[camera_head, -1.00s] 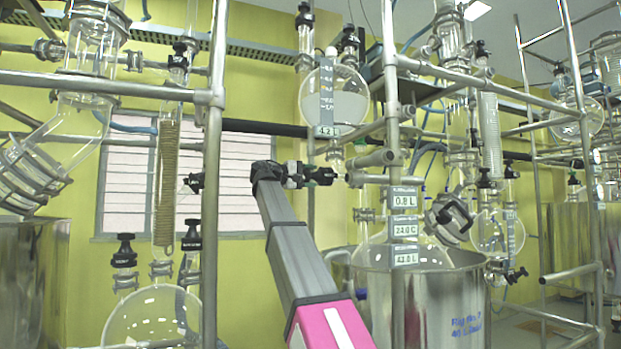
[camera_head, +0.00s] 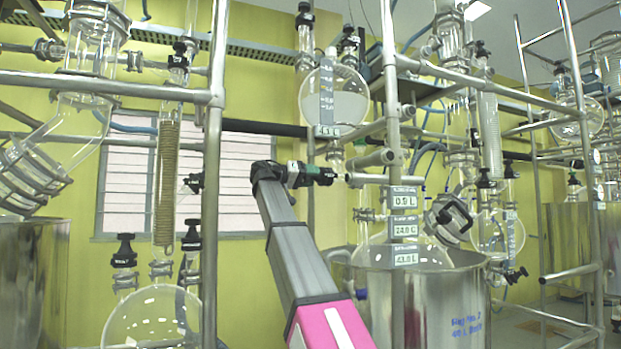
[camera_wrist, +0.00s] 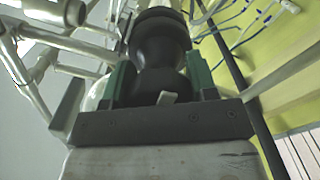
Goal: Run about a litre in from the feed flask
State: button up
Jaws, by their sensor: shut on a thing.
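The feed flask (camera_head: 348,103) is a round glass vessel with pale liquid, a graduated strip and a small tag reading about 4 L, its last digit blurred. It hangs in the frame above my gripper (camera_head: 312,176). In the wrist view my gripper (camera_wrist: 160,85) has its green-padded fingers closed around a black valve knob (camera_wrist: 158,50). Below right, a reactor vessel (camera_head: 425,258) sits in a steel pot (camera_head: 450,300). Its top readout (camera_head: 404,201) appears to show 0.9 L.
Steel frame posts (camera_head: 392,80) and crossbars stand close to my arm on the right. Another post (camera_head: 213,150) and a glass coil column (camera_head: 166,180) stand to the left. The yellow wall and window (camera_head: 130,180) lie behind.

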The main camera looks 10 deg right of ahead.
jog(key=shift+m, duration=2)
jog(key=shift+f, duration=0.1)
jog(key=o, duration=0.9)
jog(key=shift+a, duration=0.15)
jog(key=a, duration=0.3)
jog(key=s+a, duration=0.1)
jog(key=a, duration=0.3)
jog(key=s+a, duration=0.1)
jog(key=a, duration=0.2)
jog(key=shift+s+a, duration=0.1)
jog(key=shift+a, duration=0.1)
